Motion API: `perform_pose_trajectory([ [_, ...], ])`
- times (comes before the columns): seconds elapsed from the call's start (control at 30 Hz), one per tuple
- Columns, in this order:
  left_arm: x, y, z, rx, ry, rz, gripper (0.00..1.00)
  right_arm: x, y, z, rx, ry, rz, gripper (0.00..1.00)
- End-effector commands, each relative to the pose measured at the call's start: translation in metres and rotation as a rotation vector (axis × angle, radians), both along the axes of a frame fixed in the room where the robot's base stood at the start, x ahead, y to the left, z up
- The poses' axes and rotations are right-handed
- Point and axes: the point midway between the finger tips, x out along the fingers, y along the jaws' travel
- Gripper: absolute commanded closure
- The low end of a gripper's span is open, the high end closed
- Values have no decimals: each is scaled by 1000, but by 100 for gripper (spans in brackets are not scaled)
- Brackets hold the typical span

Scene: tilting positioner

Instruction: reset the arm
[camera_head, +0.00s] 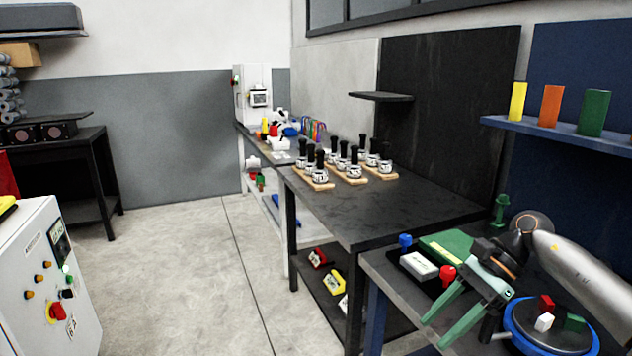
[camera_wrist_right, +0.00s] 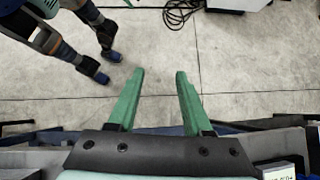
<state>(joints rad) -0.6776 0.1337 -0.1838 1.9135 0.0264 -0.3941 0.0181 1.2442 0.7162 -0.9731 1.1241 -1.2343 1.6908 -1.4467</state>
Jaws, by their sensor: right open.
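My right gripper (camera_head: 434,333) is open and empty over the front edge of the right workbench. In the right wrist view its two green fingers (camera_wrist_right: 160,72) are spread apart, with only concrete floor between them. My right arm (camera_head: 585,275) reaches in from the right edge. A round, dark plate with a blue rim (camera_head: 520,338) is beside the gripper, to its right. It carries a red block (camera_head: 546,304), a white block (camera_head: 543,322) and a green block (camera_head: 575,323). My left gripper is not in view.
A dark tray with a white block (camera_head: 418,266) and a red knob (camera_head: 447,275) lies just behind the gripper. A black table (camera_head: 400,215) with several black-handled tools stands farther back. A white control cabinet (camera_head: 40,285) is at left. Floor (camera_head: 185,270) between is clear.

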Motion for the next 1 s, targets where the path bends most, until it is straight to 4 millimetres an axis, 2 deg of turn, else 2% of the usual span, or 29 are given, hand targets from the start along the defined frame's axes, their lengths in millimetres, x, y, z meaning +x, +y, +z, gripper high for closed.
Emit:
perform_pose_trajectory([
  [0.03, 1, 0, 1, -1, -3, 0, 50, -4, 26, -14, 74, 40, -26, 50],
  [0.2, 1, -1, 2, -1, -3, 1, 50, -19, 110, -36, 378, 241, -203, 50],
  [0.3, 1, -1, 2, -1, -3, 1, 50, -27, 148, -40, 564, 413, -339, 50],
  [0.43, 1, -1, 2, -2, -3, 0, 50, -33, 179, -42, 790, 682, -539, 50],
  [0.53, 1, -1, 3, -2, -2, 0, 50, -32, 187, -46, 951, 921, -708, 50],
  [0.67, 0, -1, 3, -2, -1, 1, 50, -30, 181, -64, 1139, 1261, -946, 50],
  [0.77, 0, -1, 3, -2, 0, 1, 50, -31, 165, -89, 1269, 1539, -1137, 50],
  [0.83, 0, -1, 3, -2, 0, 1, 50, -35, 150, -113, 1352, 1739, -1277, 50],
  [0.97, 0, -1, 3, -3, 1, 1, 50, -57, 119, -168, 1494, 2118, -1545, 50],
  [1.0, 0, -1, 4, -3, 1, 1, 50, -68, 109, -187, -1516, -2205, 1610, 50],
])
